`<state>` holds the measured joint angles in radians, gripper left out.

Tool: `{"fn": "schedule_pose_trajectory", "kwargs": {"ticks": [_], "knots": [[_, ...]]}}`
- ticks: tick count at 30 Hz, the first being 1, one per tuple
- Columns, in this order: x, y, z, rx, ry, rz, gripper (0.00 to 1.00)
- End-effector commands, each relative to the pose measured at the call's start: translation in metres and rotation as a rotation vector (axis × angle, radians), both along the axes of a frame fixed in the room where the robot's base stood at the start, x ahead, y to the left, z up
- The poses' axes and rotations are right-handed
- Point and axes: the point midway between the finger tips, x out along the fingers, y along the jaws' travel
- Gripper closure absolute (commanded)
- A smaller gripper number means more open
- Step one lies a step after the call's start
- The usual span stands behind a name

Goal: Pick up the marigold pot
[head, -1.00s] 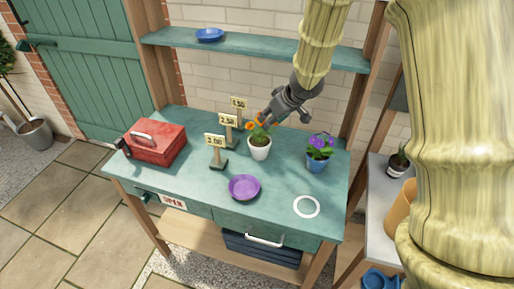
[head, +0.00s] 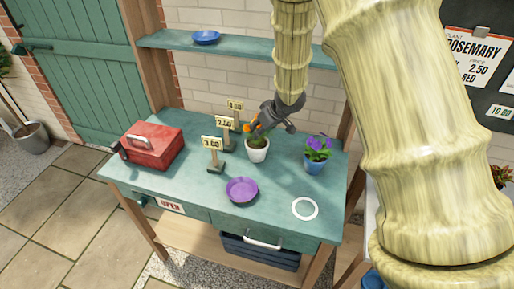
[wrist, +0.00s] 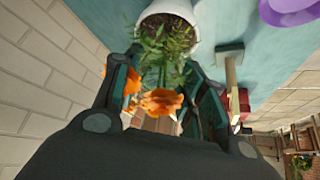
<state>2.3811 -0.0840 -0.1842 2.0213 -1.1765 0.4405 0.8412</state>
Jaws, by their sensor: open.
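The marigold pot (head: 257,154) is a white pot with green leaves and orange flowers, upright on the teal table. In the wrist view, the white pot (wrist: 168,18) shows at the top, with soil inside its rim and the orange flowers (wrist: 155,101) close to the camera. My gripper (head: 255,127) is at the plant, just above the pot. In the wrist view, the open fingers (wrist: 160,85) stand on both sides of the leaves and flowers. The fingers are not on the pot's wall. Part of the foliage is hidden by my gripper in the head view.
Price signs (head: 213,146) stand left of the pot. A purple saucer (head: 241,190) lies in front, and a blue pot with purple flowers (head: 316,155) stands to the right. A red toolbox (head: 151,146) is at the left. A shelf (head: 270,50) is behind.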

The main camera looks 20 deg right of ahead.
Motion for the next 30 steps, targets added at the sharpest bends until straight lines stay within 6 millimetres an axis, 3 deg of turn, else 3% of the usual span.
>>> {"fn": "schedule_pose_trajectory", "kwargs": {"ticks": [12,23,30], "knots": [[0.017,0.007,-0.032,0.000,0.002,0.001,0.59],[0.019,0.008,-0.035,0.001,0.000,0.001,0.59],[0.019,0.008,-0.035,0.001,0.000,0.001,1.00]]}}
